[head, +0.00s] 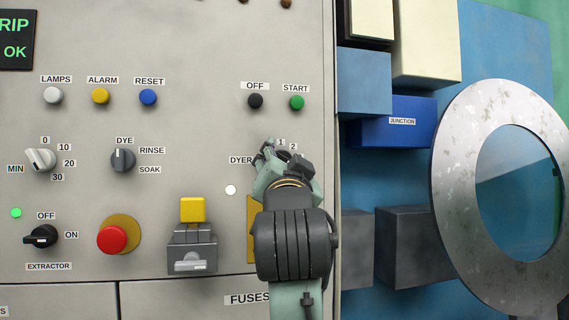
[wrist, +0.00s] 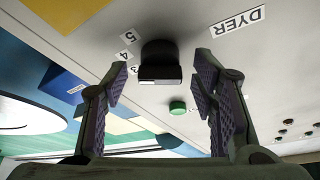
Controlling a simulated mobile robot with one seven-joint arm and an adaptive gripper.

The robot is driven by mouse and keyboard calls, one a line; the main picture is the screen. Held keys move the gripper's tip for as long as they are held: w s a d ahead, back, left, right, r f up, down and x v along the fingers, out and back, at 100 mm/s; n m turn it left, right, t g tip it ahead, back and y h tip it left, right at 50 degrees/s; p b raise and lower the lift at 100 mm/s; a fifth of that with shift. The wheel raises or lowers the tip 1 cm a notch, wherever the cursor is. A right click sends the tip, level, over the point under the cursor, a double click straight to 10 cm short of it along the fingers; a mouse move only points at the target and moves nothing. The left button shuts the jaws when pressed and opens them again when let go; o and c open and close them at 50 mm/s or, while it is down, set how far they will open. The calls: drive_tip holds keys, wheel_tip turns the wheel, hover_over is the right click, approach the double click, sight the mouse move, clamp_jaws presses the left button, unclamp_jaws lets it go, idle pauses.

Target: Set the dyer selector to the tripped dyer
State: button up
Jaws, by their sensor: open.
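The dyer selector is a black knob (wrist: 160,62) in the wrist view, on the grey panel beside an upside-down DYER label (wrist: 238,20). Small number labels, which seem to include 3, 4 and 5, lie along its left side. Its pointer direction is not clear. My gripper (wrist: 158,80) is open, with one finger to each side of the knob and gaps visible on both sides. In the head view my gripper (head: 283,163) covers the knob; only the DYER label and the 1 and 2 marks show around it. A display (head: 16,40) at the upper left is cut off, reading "RIP" and "OK".
The START button (head: 297,103) and OFF button (head: 255,101) sit above my gripper. A yellow-topped switch (head: 193,210) and red button (head: 112,240) are to its left. Right of the panel edge stand a blue junction box (head: 400,125) and a large ring-shaped door (head: 455,190).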

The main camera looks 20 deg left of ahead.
drive_tip(key=shift+s, duration=0.1)
drive_tip(key=v, duration=1.2)
